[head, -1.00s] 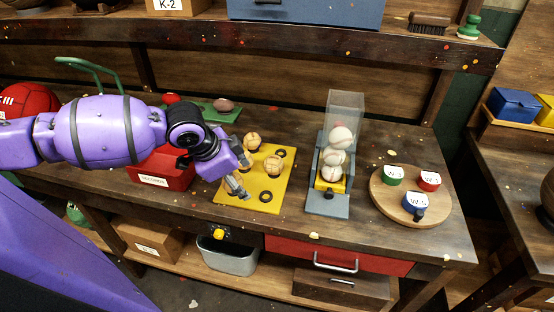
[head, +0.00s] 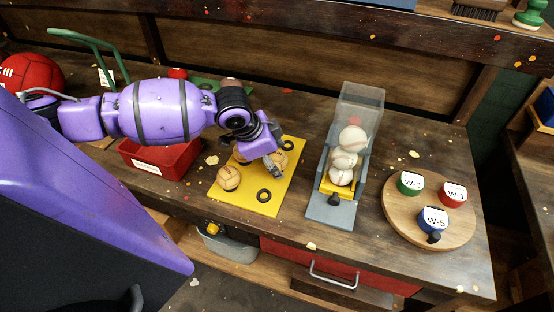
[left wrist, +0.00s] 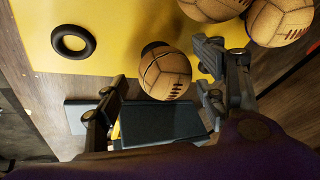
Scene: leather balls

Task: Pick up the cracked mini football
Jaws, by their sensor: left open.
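Several brown mini footballs lie on a yellow board on the workbench. In the left wrist view, one mini football (left wrist: 168,74) with a dark line across it, which looks like a crack, sits between the spread fingers of my left gripper (left wrist: 165,92). The fingers are apart from it. Two more balls (left wrist: 267,18) show at the top right there. In the head view my left gripper (head: 274,168) is low over the board, partly hiding a ball (head: 281,158). Another ball (head: 229,178) lies at the board's left. My right gripper is not in view.
The yellow board (head: 240,201) also carries a black ring (head: 264,195). A grey dispenser (head: 327,208) with stacked baseballs stands just right. Further right is a round wooden board (head: 455,233) with coloured labelled pieces. A red box (head: 165,163) stands left.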

